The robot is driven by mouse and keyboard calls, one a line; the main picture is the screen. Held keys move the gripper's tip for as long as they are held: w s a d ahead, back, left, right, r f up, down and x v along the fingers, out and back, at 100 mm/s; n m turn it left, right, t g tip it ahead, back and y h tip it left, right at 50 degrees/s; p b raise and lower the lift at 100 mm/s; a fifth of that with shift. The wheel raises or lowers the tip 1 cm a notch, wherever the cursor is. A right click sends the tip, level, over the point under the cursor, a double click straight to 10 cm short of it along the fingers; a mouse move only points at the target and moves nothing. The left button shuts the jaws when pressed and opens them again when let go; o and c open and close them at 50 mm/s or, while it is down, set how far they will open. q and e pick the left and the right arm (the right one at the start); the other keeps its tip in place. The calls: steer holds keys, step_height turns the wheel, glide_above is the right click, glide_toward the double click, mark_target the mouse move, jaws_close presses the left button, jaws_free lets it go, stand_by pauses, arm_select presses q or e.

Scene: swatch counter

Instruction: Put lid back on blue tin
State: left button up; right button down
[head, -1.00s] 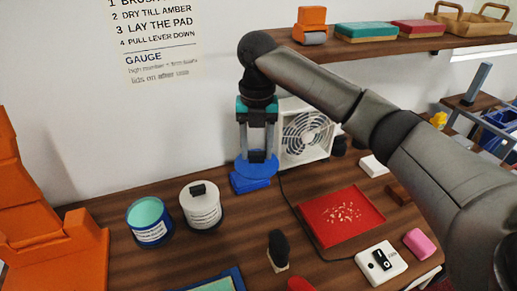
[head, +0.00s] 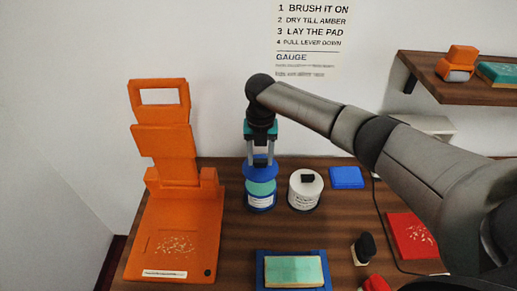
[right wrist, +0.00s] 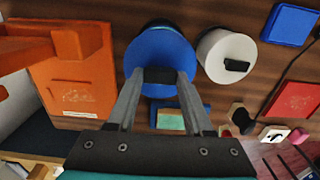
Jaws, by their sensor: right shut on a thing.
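The blue tin (head: 261,201) stands on the counter with its teal contents showing at the top. My right gripper (head: 260,157) points down, shut on the black knob of the round blue lid (head: 260,172). The lid is held level above the tin, apart from it, with teal visible below its edge in the head view. My left gripper is not in view.
A white tin (head: 305,190) with a black knob stands close on the right. A blue block (head: 347,177) lies behind it. An orange press (head: 165,235) stands at left. A blue tray (head: 260,277) holding a teal pad, a dark-handled brush (head: 363,248) and a red mat (head: 415,240) lie nearer.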

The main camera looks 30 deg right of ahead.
mark_target(261, 167)
steer(key=shift+d+f+b, duration=0.1)
steer(key=shift+f+b, duration=0.95)
step_height(261, 167, down, 2)
steer(key=shift+f+b, duration=0.2)
steer(key=shift+b, duration=1.05)
steer(key=shift+f+b, duration=0.55)
steer(key=shift+f, duration=0.4)
steer(key=shift+p, duration=0.45)
steer(key=shift+f, duration=0.15)
jaws_free()
stand_by(0.6)
